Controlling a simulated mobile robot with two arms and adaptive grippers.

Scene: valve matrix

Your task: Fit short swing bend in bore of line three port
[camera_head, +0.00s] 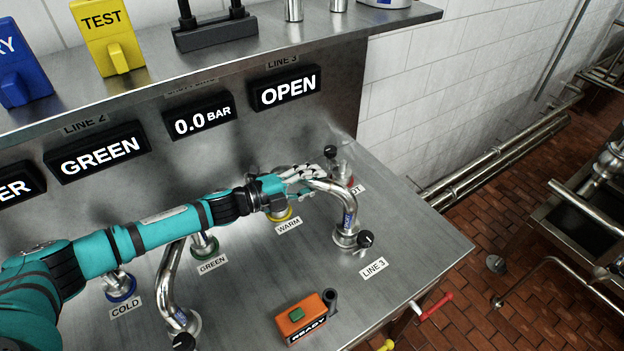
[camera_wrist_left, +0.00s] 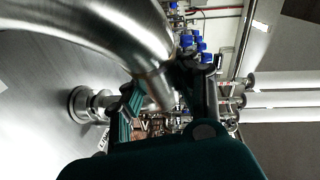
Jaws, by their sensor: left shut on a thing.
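The short swing bend (camera_head: 345,203) is a curved steel pipe with a blue label, on the right of the steel worktop. My left gripper (camera_head: 308,182) is shut on its upper end. Its lower end stands at the collar of the line three port (camera_head: 346,238), beside a black knob and the LINE 3 label. I cannot tell how deep it sits in the bore. The bend's upper end is partly hidden by the fingers. In the left wrist view the bend (camera_wrist_left: 130,35) curves large across the top, passing between the fingers (camera_wrist_left: 168,98). My right gripper is not in view.
A red-ringed port (camera_head: 346,183) stands just behind the bend. The yellow-ringed WARM port (camera_head: 280,214) is close below my gripper. Another swing bend (camera_head: 167,280) stands at the left. An orange READY box (camera_head: 305,317) sits in front. The display above reads OPEN (camera_head: 285,88).

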